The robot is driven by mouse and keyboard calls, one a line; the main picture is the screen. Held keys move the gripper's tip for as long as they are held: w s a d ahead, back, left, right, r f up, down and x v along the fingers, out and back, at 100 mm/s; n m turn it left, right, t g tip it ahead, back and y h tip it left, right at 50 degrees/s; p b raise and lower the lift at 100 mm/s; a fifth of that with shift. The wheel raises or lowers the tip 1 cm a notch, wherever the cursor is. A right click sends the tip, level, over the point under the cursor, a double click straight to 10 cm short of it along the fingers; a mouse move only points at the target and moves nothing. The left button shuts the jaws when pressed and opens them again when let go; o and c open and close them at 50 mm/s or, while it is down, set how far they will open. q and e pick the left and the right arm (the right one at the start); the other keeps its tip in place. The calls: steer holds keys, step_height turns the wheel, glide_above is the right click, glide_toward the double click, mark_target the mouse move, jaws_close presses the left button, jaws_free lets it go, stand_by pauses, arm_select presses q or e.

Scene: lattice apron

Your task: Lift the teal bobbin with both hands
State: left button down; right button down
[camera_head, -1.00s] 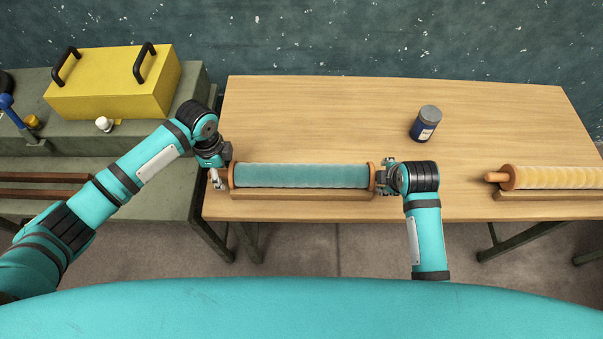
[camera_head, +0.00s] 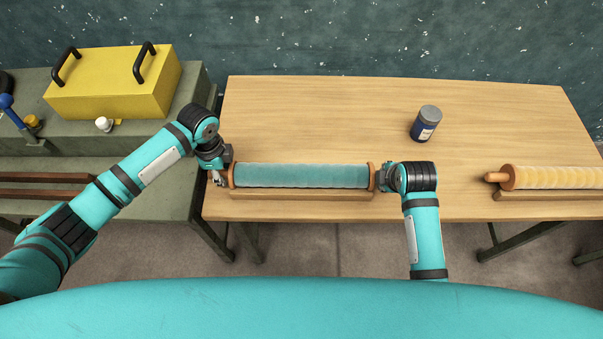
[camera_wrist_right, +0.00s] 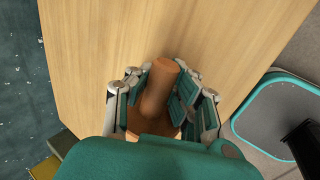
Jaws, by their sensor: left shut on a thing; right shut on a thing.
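The teal bobbin (camera_head: 300,175) lies level across a wooden cradle (camera_head: 300,194) near the table's front edge, with an orange-brown flange at each end. My left gripper (camera_head: 220,178) is at its left end, shut on the handle there, which the fingers largely hide. My right gripper (camera_head: 381,178) is at its right end. In the right wrist view the right gripper's fingers (camera_wrist_right: 163,100) stand on both sides of the brown end handle (camera_wrist_right: 160,88) and are shut on it. I cannot tell whether the bobbin has any gap above the cradle.
A yellow box (camera_head: 115,85) sits on the grey bench at left. The table's middle is clear.

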arm_select(q)
steer(key=shift+w+r, duration=0.1)
steer(key=shift+r, duration=0.05)
arm_select(e)
steer(key=shift+r, duration=0.15)
stand_by(0.4)
